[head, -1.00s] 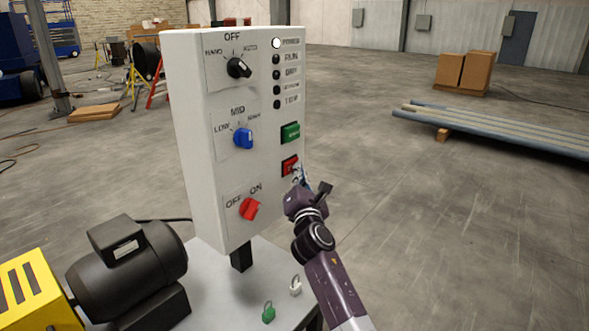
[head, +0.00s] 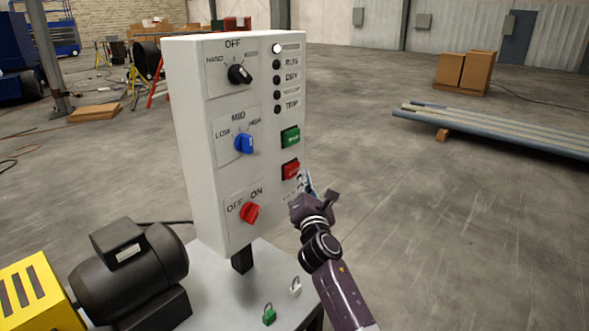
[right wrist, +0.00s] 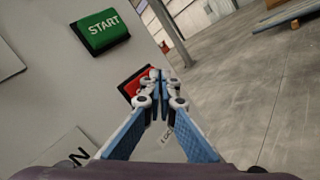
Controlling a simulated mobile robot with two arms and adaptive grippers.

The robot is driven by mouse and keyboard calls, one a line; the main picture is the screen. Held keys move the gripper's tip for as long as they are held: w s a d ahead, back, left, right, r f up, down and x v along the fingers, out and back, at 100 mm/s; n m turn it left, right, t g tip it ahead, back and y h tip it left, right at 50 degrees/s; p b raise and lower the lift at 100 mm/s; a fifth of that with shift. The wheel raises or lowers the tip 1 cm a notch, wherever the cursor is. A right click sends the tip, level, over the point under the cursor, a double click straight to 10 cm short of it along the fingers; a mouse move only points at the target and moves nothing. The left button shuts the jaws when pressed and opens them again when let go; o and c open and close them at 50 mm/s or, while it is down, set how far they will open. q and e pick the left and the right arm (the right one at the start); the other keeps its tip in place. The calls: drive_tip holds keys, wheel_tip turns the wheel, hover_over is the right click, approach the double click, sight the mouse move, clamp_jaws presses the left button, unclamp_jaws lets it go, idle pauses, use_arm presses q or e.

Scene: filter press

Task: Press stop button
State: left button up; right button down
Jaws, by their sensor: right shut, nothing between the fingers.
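The red stop button (head: 291,169) sits on the right part of the white control panel's front (head: 206,180), below the green start button (head: 290,137). In the right wrist view, the red button (right wrist: 134,82) is partly hidden behind my fingertips, and the green START button (right wrist: 103,31) is at upper left. My right gripper (head: 306,181) is just right of and below the red button; it also shows in the right wrist view (right wrist: 160,80), shut and empty, fingertips together. Whether the tips touch the button or panel I cannot tell. My left gripper is not in view.
A black selector (head: 239,74), a blue knob (head: 244,143) and a red switch (head: 250,212) stick out of the panel's left half. A black motor (head: 130,262) and padlocks, one green (head: 269,314), stand on the base.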

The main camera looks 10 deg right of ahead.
drive_tip(key=s+d+p, duration=0.1)
drive_tip(key=s, duration=0.1)
drive_tip(key=s+d+p, duration=0.2)
drive_tip(key=shift+d, duration=0.1)
idle(0.5)
idle(0.4)
